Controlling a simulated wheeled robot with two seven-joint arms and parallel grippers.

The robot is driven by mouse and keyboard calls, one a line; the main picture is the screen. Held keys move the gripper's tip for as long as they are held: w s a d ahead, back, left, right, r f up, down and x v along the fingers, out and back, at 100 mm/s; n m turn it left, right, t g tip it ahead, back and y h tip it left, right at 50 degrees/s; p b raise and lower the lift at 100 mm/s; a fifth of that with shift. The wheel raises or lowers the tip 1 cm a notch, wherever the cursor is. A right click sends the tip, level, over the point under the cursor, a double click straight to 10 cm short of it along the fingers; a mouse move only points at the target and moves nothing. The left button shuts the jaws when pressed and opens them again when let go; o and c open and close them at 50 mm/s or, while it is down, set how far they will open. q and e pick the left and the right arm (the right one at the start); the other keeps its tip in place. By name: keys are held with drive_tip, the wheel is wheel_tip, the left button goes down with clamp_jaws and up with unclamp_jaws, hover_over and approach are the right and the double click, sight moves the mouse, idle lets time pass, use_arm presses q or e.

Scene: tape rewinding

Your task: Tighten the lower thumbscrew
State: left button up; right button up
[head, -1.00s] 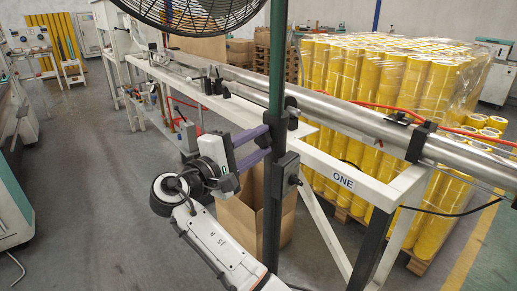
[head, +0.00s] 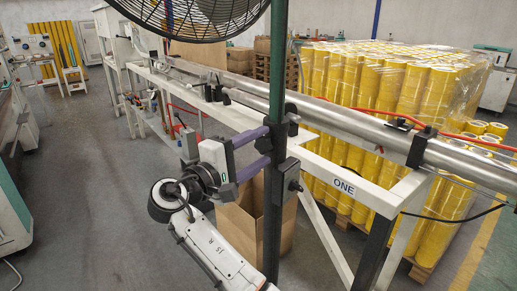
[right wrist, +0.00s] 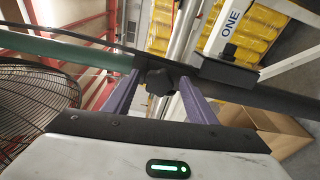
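A black thumbscrew (right wrist: 158,82) sticks out from the collar of the upright fan pole, where the green upper tube meets the black lower tube. In the head view the thumbscrew (head: 264,145) faces left, towards my right gripper (head: 268,144). The purple fingers of the right gripper (right wrist: 160,80) stand on either side of the thumbscrew. They are open, with a visible gap between each finger and the knob. Whether a fingertip touches the pole is hard to tell. My left gripper is not in view.
A large black fan (head: 195,12) hangs at the pole's top. A black clamp block (head: 287,178) sits lower on the pole. A white frame (head: 325,168) with a metal shaft (head: 345,121) stands right. An open cardboard box (head: 240,225) lies below. Floor at left is clear.

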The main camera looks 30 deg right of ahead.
drive_tip(key=shift+a, duration=0.25)
drive_tip(key=b+v, duration=0.1)
drive_tip(key=v, duration=0.8)
drive_tip(key=shift+a, duration=0.35)
drive_tip(key=shift+s, duration=0.2)
